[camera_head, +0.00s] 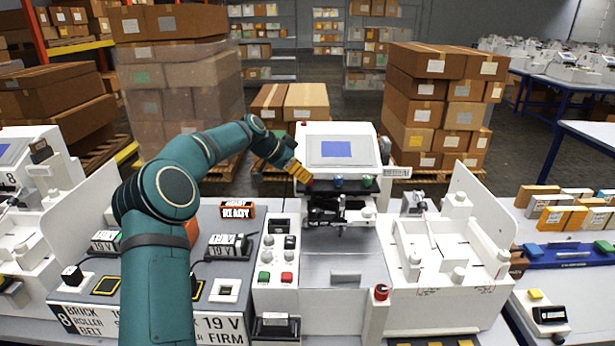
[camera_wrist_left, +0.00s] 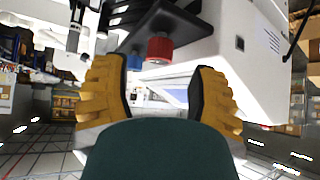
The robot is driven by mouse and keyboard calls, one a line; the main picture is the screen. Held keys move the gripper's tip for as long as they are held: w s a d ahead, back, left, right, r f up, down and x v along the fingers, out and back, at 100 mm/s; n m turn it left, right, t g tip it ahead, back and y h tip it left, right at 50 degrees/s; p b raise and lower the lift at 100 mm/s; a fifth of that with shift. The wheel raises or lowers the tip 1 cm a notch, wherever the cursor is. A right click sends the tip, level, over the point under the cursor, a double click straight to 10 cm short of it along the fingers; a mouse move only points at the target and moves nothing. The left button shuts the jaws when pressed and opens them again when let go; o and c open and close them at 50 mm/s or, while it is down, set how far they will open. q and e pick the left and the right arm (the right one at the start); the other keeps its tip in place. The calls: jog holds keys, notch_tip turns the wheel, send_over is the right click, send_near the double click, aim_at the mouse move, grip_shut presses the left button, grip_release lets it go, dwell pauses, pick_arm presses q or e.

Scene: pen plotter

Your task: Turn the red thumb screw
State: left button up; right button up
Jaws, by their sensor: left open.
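The red thumb screw (camera_wrist_left: 159,49) hangs under a dark bracket in the left wrist view, with a blue knob (camera_wrist_left: 134,61) just left of it. In the head view the red screw (camera_head: 306,184) shows only in part beside my fingers, at the left end of a row under the plotter's screen. My left gripper (camera_head: 301,174) reaches in from the left to the plotter's upper left side. In the wrist view its yellow fingers (camera_wrist_left: 158,88) stand apart with nothing between them. The red screw appears beyond the fingertips, and I see no contact. My right gripper is not in view.
The white plotter (camera_head: 337,131) has a blue screen; blue (camera_head: 338,182) and green (camera_head: 368,181) knobs sit to the right of the red screw. A button panel (camera_head: 276,258) and a red-topped post (camera_head: 381,292) stand in front. A white fixture (camera_head: 446,250) is at right.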

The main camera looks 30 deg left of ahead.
pick_arm(q)
jog(key=v, duration=0.4)
jog(key=shift+s+r, duration=0.2)
jog(key=shift+s, duration=0.1)
jog(key=shift+f, duration=0.1)
